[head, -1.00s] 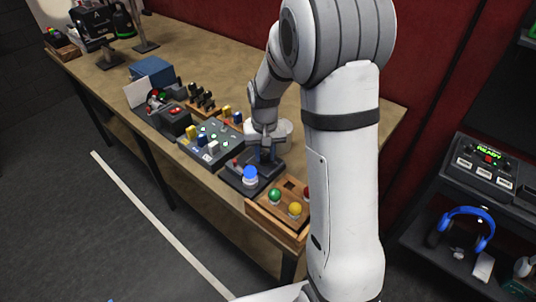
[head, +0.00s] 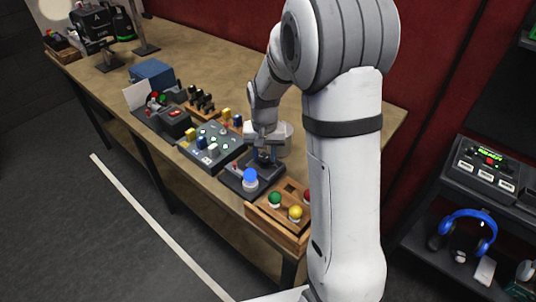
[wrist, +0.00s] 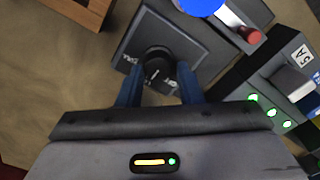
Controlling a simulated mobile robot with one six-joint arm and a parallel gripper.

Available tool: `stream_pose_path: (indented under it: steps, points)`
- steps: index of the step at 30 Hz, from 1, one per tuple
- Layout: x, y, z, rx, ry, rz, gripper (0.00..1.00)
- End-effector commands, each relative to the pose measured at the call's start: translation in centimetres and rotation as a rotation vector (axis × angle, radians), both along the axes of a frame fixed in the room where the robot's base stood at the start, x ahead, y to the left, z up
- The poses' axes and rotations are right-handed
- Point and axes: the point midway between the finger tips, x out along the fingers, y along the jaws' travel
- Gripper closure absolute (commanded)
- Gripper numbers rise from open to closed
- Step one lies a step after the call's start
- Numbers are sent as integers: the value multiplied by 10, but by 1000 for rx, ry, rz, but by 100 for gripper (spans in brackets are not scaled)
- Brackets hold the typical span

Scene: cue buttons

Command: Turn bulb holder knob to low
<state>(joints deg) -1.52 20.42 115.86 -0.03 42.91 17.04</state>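The bulb holder is a dark box (head: 238,184) with a round blue bulb (head: 250,176) on top, near the table's front edge. In the wrist view, its round black knob (wrist: 158,62) sits on a square dark plate (wrist: 192,42). White marks beside the knob are too blurred to read fully. My gripper (head: 263,156) points down over the back part of the holder. In the wrist view, the blue fingers of my gripper (wrist: 159,76) stand on either side of the knob, with narrow gaps showing.
A grey panel (head: 222,150) with lit green buttons stands on the left. The table behind is mostly clear.

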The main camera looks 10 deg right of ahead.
Motion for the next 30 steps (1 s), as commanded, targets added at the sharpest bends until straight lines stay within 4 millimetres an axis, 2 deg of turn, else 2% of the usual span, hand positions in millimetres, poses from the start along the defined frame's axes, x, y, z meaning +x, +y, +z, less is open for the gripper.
stream_pose_path:
  steps: [1, 5, 14, 17, 24, 30]
  points:
    - [-1, 0, -1, 0, 3, 0, 63]
    - [-2, 0, -2, 0, 8, 1, 52]
    - [-3, 0, 1, 0, 11, 1, 52]
    - [-2, 0, 12, 0, 8, 1, 52]
    - [-2, 0, 53, 0, 7, 1, 52]
    - [-2, 0, 73, -1, 9, 1, 52]
